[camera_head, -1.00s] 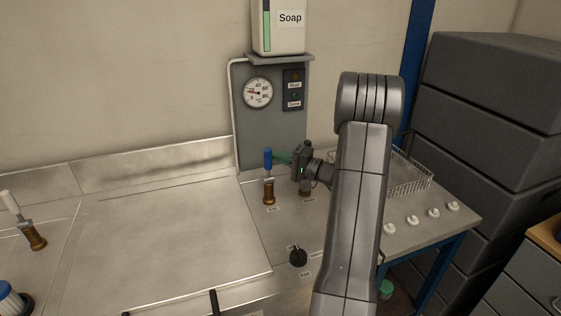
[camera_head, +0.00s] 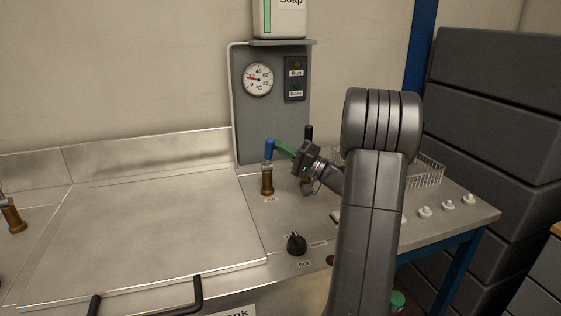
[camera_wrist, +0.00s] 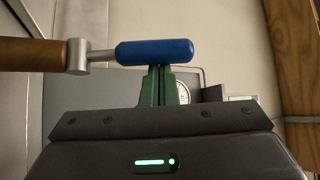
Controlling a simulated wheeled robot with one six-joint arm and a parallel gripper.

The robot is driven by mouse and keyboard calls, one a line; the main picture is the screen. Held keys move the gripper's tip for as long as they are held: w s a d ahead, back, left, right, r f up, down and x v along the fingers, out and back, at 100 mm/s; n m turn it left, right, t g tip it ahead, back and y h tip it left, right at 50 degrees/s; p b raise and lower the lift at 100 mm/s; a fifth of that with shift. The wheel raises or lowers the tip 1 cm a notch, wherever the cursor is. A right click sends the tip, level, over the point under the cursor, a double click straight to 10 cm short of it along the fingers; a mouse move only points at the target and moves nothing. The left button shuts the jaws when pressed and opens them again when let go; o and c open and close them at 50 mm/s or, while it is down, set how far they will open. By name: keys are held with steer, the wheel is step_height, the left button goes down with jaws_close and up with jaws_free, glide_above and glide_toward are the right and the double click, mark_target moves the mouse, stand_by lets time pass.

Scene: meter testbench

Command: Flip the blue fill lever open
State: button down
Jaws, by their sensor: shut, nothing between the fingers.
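The blue fill lever (camera_head: 269,151) stands upright on a brown valve body (camera_head: 267,184) in front of the grey gauge panel. In the wrist view the blue handle (camera_wrist: 155,51) lies in line with its silver stem and the brown body (camera_wrist: 32,54). My gripper (camera_head: 278,144) is shut and empty, with its green fingers reaching from the right to the top part of the handle. In the wrist view the closed fingertips (camera_wrist: 163,71) meet the handle's edge near its middle; they look in contact, not around it.
A second valve with a dark handle (camera_head: 309,132) stands behind my gripper. A wire basket (camera_head: 428,172) and white knobs (camera_head: 425,212) lie right. The steel lid (camera_head: 140,225) at left is clear.

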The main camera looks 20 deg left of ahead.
steer(key=s+d+f+b, duration=0.1)
steer(key=b, duration=0.3)
steer(key=s+f+b, duration=0.1)
steer(key=b, duration=0.2)
steer(key=shift+s+d+f+n+y+b, duration=0.2)
steer(key=shift+d+n+y+b, duration=0.1)
steer(key=shift+d+n+b, duration=0.1)
stand_by(0.4)
step_height(320, 180, up, 10)
steer(key=p, duration=0.2)
glide_above(272, 152)
steer(key=d, duration=0.4)
steer(key=shift+s+a, duration=0.15)
steer(key=shift+a, duration=0.05)
